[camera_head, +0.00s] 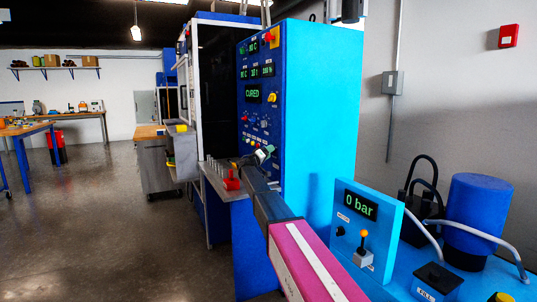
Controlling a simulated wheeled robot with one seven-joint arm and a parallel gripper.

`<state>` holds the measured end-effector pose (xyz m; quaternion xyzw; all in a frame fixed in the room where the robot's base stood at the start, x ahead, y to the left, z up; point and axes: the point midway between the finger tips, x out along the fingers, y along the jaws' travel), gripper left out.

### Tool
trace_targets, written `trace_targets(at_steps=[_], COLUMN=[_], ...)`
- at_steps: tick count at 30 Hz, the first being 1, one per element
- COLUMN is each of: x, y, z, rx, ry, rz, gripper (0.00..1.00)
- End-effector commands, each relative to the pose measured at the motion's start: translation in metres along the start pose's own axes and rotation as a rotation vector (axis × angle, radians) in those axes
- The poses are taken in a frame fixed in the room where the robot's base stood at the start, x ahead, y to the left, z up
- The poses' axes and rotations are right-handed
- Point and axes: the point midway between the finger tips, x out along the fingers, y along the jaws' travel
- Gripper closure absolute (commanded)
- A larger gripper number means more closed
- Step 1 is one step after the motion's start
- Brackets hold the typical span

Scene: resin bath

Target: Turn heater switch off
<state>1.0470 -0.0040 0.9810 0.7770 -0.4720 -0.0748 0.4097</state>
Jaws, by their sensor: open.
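A tall blue cabinet carries a dark blue control panel (252,110) with green readouts, one of which reads "CURED". Small knobs, buttons and toggle switches sit below the readouts. Their labels are too small to read, so I cannot tell which one is the heater switch. My arm reaches up from the lower right, and my gripper (263,156) is in front of the lower part of the panel. The gripper is open and looks empty. It hides some of the lower panel, and I cannot tell whether it touches any switch.
A red object (231,181) stands on a ledge left of my gripper. At right, a light blue box (366,226) reads "0 bar" and has an orange-tipped lever. A blue cylinder (475,215) with hoses stands beside it. Open floor lies at left.

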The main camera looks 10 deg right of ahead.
Motion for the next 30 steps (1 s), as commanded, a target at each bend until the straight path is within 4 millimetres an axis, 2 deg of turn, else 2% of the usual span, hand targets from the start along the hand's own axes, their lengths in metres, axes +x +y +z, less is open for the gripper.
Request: trace_targets(at_steps=[1, 5, 6, 17, 30], x=[-0.0001, -0.0002, -0.0003, -0.0005, -0.0004], y=[0.0001, 0.0001, 0.0001, 0.0009, 0.0035], z=[0.0, 0.0, 0.0, 0.0002, -0.0006], rx=[0.0, 0.0, 0.0, -0.038, -0.335], ry=[0.0, 0.0, 0.0, 0.0, 0.0], rz=[0.0, 0.0, 0.0, -0.015, -0.14], gripper=[0.44, 0.86, 0.9, 0.9, 0.9])
